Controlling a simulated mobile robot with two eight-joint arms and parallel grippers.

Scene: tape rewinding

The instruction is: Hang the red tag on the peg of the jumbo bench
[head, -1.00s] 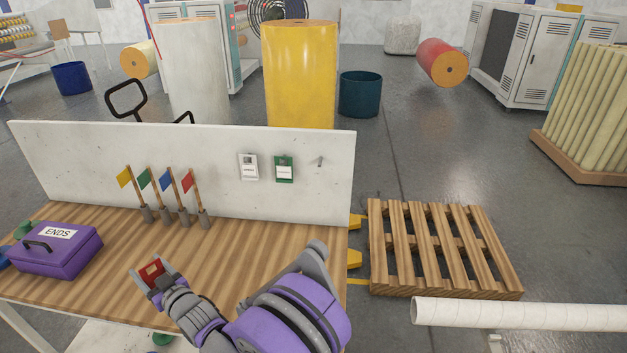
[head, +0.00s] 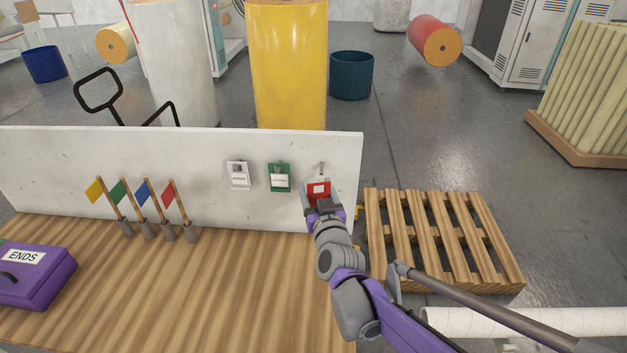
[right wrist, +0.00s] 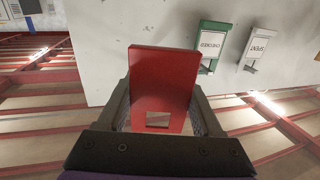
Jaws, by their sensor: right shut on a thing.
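The red tag (head: 318,191) is in my right gripper (head: 319,205), in front of the bench's white back panel near its right end. In the right wrist view the tag (right wrist: 163,85) stands between the two fingers of the gripper (right wrist: 165,105), which are shut on its sides. The bare peg (head: 321,169) shows on the panel just above the tag. I cannot tell whether the tag touches the peg. A white tag (head: 238,175) and a green tag (head: 279,178) hang on the panel to the left. My left gripper is not in view.
The wooden bench top (head: 220,285) is mostly clear. Several small flags (head: 145,200) in grey holders stand along the panel. A purple ENDS box (head: 35,275) sits at the left. A wooden pallet (head: 440,240) and a white tube (head: 540,321) are to the right.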

